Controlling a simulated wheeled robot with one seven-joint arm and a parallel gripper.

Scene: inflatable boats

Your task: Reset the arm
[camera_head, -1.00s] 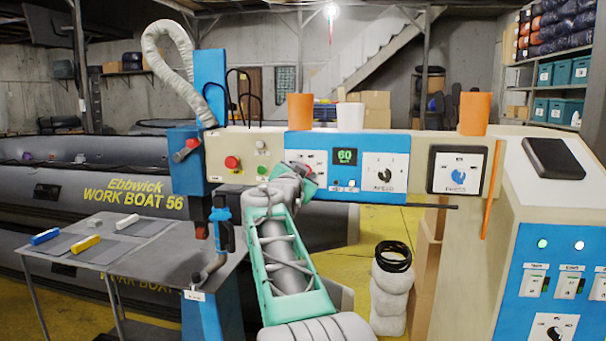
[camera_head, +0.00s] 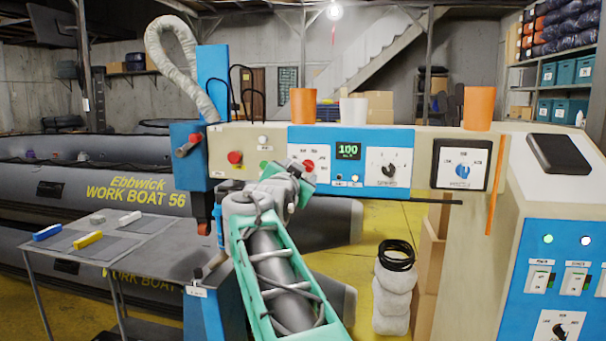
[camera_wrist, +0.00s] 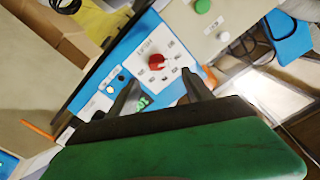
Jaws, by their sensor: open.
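My arm (camera_head: 275,275), grey with a teal frame, reaches up from the bottom middle of the head view to the control panel (camera_head: 222,150). Its wrist end is in front of the blue panel section. My gripper (camera_wrist: 160,84) is open and empty in the wrist view, its two dark fingers apart. Beyond the fingers is a red rotary knob (camera_wrist: 157,62) on a white dial plate. The knob (camera_head: 309,165) also shows just above my gripper in the head view. I cannot tell how far the fingertips are from the panel.
A green display (camera_head: 348,146) reads 100, beside a black speed knob (camera_head: 388,169). Orange cups (camera_head: 303,105) and a white cup (camera_head: 352,111) stand on the panel top. A thin dark rod (camera_head: 420,201) runs below it. A grey table (camera_head: 160,260) stands left, a switch cabinet (camera_head: 540,210) right.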

